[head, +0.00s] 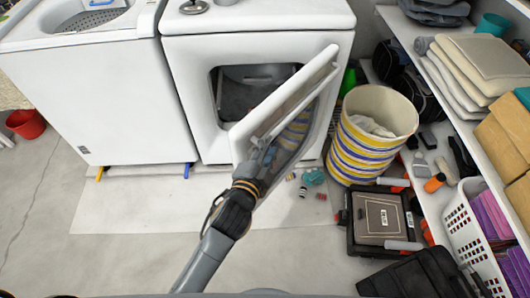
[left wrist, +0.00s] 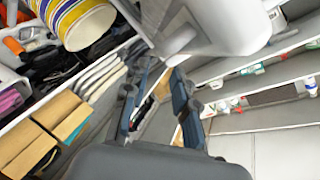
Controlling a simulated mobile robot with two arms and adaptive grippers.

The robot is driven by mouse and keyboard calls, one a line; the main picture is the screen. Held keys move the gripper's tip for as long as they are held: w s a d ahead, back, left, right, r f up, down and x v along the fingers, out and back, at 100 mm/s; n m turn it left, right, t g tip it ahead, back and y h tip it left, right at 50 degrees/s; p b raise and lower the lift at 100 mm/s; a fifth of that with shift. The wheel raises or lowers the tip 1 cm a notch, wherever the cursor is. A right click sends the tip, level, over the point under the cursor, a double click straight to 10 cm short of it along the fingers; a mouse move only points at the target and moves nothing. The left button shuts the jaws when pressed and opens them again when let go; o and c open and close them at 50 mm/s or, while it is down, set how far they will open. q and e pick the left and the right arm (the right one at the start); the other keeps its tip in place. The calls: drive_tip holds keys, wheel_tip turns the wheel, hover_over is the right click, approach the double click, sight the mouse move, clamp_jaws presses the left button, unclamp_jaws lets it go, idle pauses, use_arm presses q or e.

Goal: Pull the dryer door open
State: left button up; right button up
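The white dryer (head: 258,50) stands at the back centre of the head view. Its door (head: 290,92) is swung well out toward me, and the dark drum opening (head: 238,88) shows to its left. A long grey bar runs along the door. My left gripper (head: 263,150) is at the lower near edge of the door. In the left wrist view, the two fingers of my left gripper (left wrist: 162,78) are spread apart with no object seen between them. The white door (left wrist: 215,25) is just beyond the fingertips; I cannot tell if they touch. My right gripper is not in view.
A white washer (head: 100,90) stands left of the dryer. A striped basket (head: 362,145) stands close right of the door. A flat dark case (head: 382,218) and small items lie on the floor nearby. Loaded shelves (head: 455,150) line the right.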

use_arm(q)
drive_tip(key=shift+v, duration=1.05)
